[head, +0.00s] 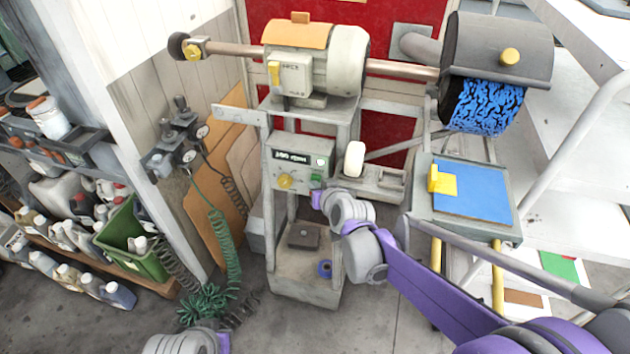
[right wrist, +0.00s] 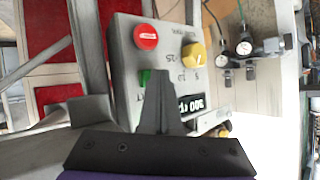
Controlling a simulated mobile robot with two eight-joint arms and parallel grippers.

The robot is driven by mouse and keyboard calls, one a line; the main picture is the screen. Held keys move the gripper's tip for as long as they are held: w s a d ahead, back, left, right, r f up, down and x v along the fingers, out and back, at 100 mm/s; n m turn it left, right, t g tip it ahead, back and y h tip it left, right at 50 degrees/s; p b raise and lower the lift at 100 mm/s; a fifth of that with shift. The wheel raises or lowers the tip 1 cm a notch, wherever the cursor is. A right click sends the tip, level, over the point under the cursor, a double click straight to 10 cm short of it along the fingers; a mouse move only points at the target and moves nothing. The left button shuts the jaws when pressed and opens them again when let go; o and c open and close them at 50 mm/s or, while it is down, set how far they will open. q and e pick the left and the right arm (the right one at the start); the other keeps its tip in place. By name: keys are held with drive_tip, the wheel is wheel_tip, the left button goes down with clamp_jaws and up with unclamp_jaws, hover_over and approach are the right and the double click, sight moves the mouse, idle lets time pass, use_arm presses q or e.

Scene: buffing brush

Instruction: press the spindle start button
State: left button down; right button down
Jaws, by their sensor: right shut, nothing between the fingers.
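The grey control box (head: 301,152) is on the front of the buffing machine. It has a green button (head: 316,179), a yellow knob (head: 285,181) and a speed display. In the right wrist view the green button (right wrist: 145,77) is partly hidden behind the shut fingers of my right gripper (right wrist: 160,75). A red button (right wrist: 146,37) and the yellow knob (right wrist: 194,55) show beyond the fingertips. In the head view my right gripper (head: 317,191) is at the lower right of the box, close to the green button; contact cannot be told. My left gripper is not in view.
A spindle (head: 400,69) carries a blue-bristled brush (head: 487,105) under a grey hood. A blue-topped stand (head: 472,192) is at the right. Gauges (head: 180,135) with coiled hoses hang at the left. Bottles and a green crate (head: 125,235) fill the left shelf.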

drive_tip(key=shift+s, duration=0.1)
drive_tip(key=shift+s+a, duration=0.25)
drive_tip(key=shift+s, duration=0.45)
drive_tip(key=s, duration=0.1)
drive_tip(key=s+a, duration=0.1)
drive_tip(key=s, duration=0.2)
drive_tip(key=shift+s+a, duration=0.3)
drive_tip(key=shift+s, duration=0.1)
idle(0.3)
